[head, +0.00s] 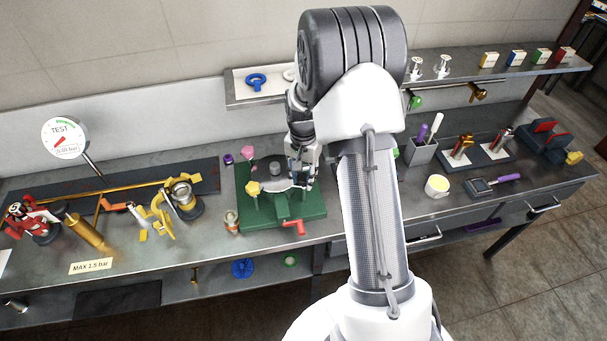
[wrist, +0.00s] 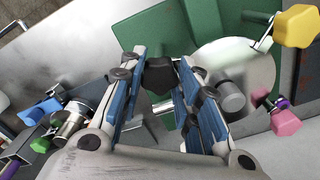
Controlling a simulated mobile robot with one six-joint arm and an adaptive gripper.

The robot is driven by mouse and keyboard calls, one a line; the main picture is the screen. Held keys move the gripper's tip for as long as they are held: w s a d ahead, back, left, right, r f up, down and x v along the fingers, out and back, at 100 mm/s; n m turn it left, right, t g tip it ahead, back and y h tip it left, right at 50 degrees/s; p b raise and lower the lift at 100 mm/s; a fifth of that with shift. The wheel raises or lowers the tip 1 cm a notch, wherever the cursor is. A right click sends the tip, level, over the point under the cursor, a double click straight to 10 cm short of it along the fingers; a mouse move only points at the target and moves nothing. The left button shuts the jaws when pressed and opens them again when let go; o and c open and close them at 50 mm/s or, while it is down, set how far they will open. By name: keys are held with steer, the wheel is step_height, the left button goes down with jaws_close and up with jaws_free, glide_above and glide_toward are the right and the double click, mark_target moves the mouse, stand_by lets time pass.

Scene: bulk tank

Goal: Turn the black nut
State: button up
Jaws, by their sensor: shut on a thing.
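The black nut (wrist: 159,75) shows in the wrist view between my two blue-padded fingers, over the green fixture (wrist: 155,28). My gripper (wrist: 160,68) is shut on the nut, near the fingertips. In the head view my gripper (head: 302,180) reaches down at the right part of the green fixture (head: 262,217), and the nut is hidden there by the gripper and arm.
A yellow knob (head: 252,188), a pink knob (head: 247,152) and a red crank (head: 294,226) are on or beside the fixture. In the wrist view a grey cylinder (wrist: 231,96) stands close to the right finger. A small figure-like part (head: 231,221) stands left of the fixture.

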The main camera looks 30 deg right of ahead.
mark_target(303, 178)
steer(key=m, duration=0.4)
steer(key=shift+w+m, duration=0.1)
steer(key=shift+m, duration=0.3)
stand_by(0.4)
steer(key=o, duration=1.1)
steer(key=shift+c, duration=0.2)
step_height(303, 178, up, 12)
